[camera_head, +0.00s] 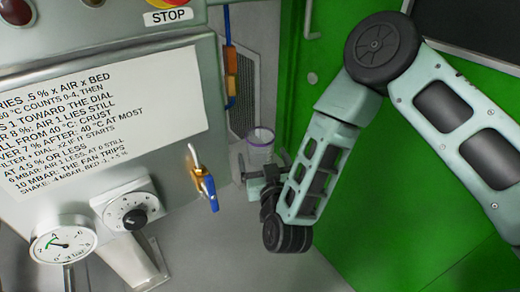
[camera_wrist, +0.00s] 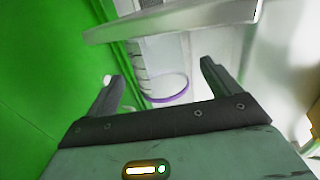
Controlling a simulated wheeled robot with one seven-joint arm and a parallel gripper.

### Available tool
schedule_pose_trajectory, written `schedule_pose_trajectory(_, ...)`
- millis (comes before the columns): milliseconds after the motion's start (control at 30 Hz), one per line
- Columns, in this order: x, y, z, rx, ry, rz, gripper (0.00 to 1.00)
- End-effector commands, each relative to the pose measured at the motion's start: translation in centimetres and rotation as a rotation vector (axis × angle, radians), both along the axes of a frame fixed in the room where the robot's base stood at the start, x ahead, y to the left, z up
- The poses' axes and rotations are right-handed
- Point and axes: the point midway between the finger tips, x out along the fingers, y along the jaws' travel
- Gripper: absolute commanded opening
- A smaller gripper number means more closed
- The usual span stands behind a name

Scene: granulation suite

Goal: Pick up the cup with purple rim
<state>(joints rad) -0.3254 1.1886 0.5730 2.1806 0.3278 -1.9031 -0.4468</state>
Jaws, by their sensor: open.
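The clear cup with a purple rim (camera_head: 261,147) is upright in the head view, beside the grey cabinet. Its lower part is hidden behind my gripper (camera_head: 262,180). In the wrist view the purple rim of the cup (camera_wrist: 169,98) shows between the two dark fingers of my gripper (camera_wrist: 160,72). The fingers are spread apart with a gap between them. I cannot tell whether they touch the cup.
A grey cabinet (camera_head: 185,60) with a text label, dials and a blue-and-orange valve (camera_head: 203,182) stands on the left. A green wall (camera_head: 400,220) is close on the right. A pale bar (camera_wrist: 170,20) crosses the top of the wrist view.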

Motion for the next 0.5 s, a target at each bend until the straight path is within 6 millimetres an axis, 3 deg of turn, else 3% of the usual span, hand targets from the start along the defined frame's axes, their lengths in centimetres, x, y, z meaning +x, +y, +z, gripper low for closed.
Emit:
schedule_pose_trajectory(300, 4.2, 0.7, 0.3, 0.004, -0.002, -0.003, 0.89)
schedule_pose_trajectory(500, 4.9, 0.9, 0.3, 0.001, -0.001, -0.001, 0.89)
